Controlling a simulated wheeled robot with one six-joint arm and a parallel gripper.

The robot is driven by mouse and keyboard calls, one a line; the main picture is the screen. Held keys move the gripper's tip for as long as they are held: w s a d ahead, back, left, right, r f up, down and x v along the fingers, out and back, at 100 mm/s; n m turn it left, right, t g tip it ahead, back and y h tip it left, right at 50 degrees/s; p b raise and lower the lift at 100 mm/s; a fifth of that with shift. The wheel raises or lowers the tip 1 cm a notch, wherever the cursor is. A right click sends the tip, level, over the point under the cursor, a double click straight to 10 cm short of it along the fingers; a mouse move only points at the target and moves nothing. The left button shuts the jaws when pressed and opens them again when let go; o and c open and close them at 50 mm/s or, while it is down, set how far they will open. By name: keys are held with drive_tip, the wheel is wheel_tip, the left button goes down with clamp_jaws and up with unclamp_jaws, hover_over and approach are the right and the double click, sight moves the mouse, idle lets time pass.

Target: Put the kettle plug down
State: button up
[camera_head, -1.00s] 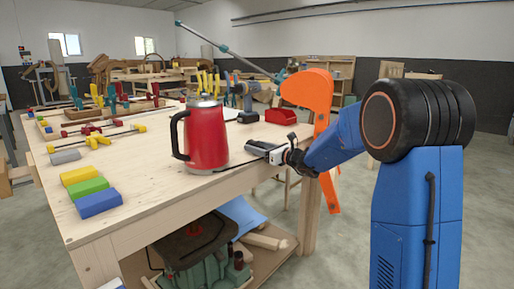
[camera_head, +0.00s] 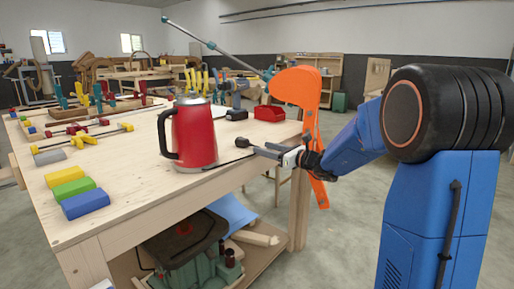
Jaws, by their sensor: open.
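The red kettle (camera_head: 195,137) with its black handle stands upright on the wooden workbench (camera_head: 120,165). A small dark piece that looks like the kettle plug (camera_head: 243,142) is on the bench near its front right edge, to the right of the kettle. A thin dark cord runs along the bench from the kettle's base toward my gripper. My gripper (camera_head: 260,149) is open at the bench edge, its fingers pointing left toward the plug. At this size I cannot tell whether a finger still touches the plug.
Blue, green and yellow blocks (camera_head: 68,188) lie at the bench's front left. Clamps (camera_head: 83,137) lie farther back. A black block (camera_head: 236,114) and a red bin (camera_head: 269,113) are behind my gripper. A green machine stands on the lower shelf.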

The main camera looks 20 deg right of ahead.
drive_tip(key=shift+v, duration=0.8)
drive_tip(key=s+a+f+n+g+h, duration=0.1)
drive_tip(key=s+a+f+n+g, duration=0.25)
drive_tip(key=s, duration=0.55)
drive_tip(key=s+a+f+n+g, duration=0.1)
drive_tip(key=s+a+n+g, duration=0.2)
drive_tip(key=s+a+n, duration=0.35)
drive_tip(key=s+a+f+n+g+h, duration=0.1)
drive_tip(key=s+a+f+n+g, duration=0.15)
drive_tip(key=s+n, duration=0.65)
drive_tip(key=s+d+f+n+h, duration=0.3)
drive_tip(key=s+d+n+h, duration=0.1)
drive_tip(key=s, duration=0.7)
drive_tip(key=s+d+f+n+h, duration=0.4)
drive_tip(key=s+d, duration=0.4)
drive_tip(key=s, duration=0.3)
drive_tip(key=shift+s+d+n+g+h, duration=0.2)
drive_tip(key=shift+d+n+g+h, duration=0.15)
drive_tip(key=shift+n, duration=0.55)
drive_tip(key=shift+a, duration=0.15)
